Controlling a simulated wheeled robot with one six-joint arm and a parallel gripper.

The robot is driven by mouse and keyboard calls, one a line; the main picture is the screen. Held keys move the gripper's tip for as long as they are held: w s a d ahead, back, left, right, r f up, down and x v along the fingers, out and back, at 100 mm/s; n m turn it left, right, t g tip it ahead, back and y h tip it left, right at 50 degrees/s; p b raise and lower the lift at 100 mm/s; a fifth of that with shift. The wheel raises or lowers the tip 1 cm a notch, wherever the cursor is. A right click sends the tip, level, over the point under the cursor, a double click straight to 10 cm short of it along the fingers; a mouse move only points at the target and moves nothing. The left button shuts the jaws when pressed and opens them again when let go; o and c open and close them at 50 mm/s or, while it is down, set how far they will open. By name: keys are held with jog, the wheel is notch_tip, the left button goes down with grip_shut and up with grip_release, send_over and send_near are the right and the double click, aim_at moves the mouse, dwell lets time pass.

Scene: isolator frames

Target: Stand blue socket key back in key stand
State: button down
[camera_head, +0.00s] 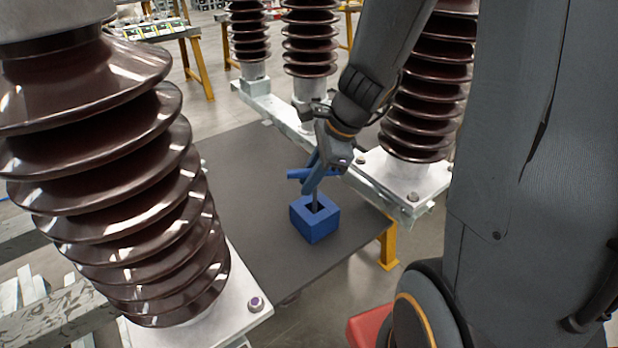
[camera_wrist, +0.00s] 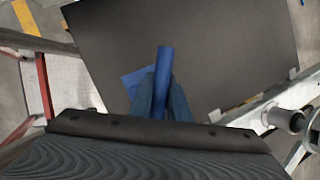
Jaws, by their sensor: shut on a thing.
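The blue socket key (camera_head: 297,174) has a blue crossbar handle and a dark, thin shaft that points down. My gripper (camera_head: 312,185) is shut on the handle from above. The blue key stand (camera_head: 314,229) is a square block with a dark square opening on top, standing on the dark table. The shaft's lower end meets the opening; how deep it sits inside I cannot tell. In the wrist view the key's handle (camera_wrist: 165,62) sticks out between my two blue fingers (camera_wrist: 163,98). Part of the stand (camera_wrist: 131,80) shows behind them; the shaft is hidden there.
The dark tabletop (camera_head: 250,180) is clear around the stand. Brown ribbed insulators stand close by, a large one (camera_head: 120,190) at left and another (camera_head: 425,100) behind right on a pale metal beam (camera_head: 270,105). A yellow table leg (camera_head: 389,248) shows at the right.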

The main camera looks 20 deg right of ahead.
jog(key=c, duration=1.6)
grip_release()
jog(key=shift+r, duration=0.1)
jog(key=p+v, duration=0.1)
jog(key=v, duration=0.6)
jog(key=shift+s+d+r, duration=0.1)
jog(key=shift+s+r, duration=0.05)
jog(key=shift+r, duration=0.15)
